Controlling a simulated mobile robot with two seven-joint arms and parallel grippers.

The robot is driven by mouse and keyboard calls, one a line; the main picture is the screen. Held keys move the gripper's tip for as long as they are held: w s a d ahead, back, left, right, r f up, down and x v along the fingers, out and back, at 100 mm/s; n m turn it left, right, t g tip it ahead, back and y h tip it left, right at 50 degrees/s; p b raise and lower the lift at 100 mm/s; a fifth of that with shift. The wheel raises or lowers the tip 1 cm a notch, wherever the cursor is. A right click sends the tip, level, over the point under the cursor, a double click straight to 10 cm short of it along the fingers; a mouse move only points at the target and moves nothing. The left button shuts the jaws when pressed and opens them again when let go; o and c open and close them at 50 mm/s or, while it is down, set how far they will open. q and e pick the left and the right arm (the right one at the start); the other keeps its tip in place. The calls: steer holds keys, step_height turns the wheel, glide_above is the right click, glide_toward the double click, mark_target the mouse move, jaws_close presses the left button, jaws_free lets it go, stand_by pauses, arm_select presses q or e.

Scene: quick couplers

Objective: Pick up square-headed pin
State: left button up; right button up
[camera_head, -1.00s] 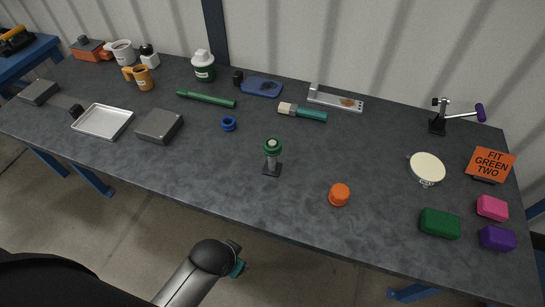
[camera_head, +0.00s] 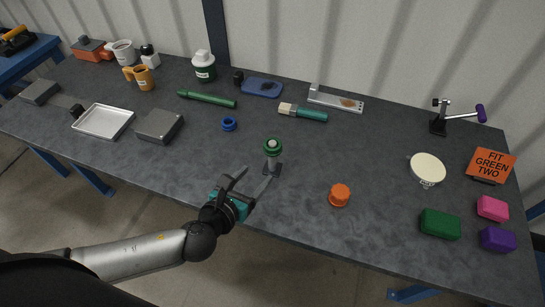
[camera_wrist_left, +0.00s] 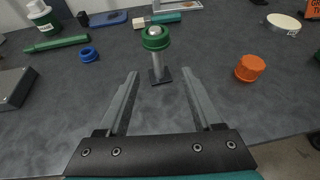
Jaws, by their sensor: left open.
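A grey upright post (camera_head: 272,163) stands on a dark square plate (camera_head: 275,169) near the table's front middle, with a green ring (camera_head: 272,145) around its top; the post also shows in the left wrist view (camera_wrist_left: 156,66). No thing is plainly a square-headed pin; I cannot tell whether this post is it. My left gripper (camera_head: 257,177) is open and empty, over the table's front edge. In the left wrist view its fingers (camera_wrist_left: 160,80) point toward the post, which stands beyond and between them. My right gripper is out of view.
An orange cap (camera_head: 340,194) stands to the right of the post and a blue ring (camera_head: 229,123) to its upper left. A green rod (camera_head: 206,99) and a teal-handled tool (camera_head: 303,112) lie behind. The tabletop around the post is clear.

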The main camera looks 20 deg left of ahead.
mark_target(273, 157)
arm_select(q)
steer(key=b+x, duration=0.2)
steer(key=x, duration=0.7)
steer(key=shift+w+d, duration=0.1)
steer(key=shift+w, duration=0.2)
steer(key=shift+a+b+x, duration=0.15)
steer(key=shift+b+x, duration=0.45)
steer(key=shift+x, duration=0.85)
steer(key=shift+a+b+x, duration=0.1)
steer(key=shift+b+x, duration=0.45)
steer(key=shift+x, duration=0.85)
steer(key=shift+w+r, duration=0.1)
steer(key=shift+r, duration=0.1)
steer(key=c, duration=1)
steer(key=shift+r, duration=0.1)
jaws_close()
steer(key=shift+w+r, duration=0.1)
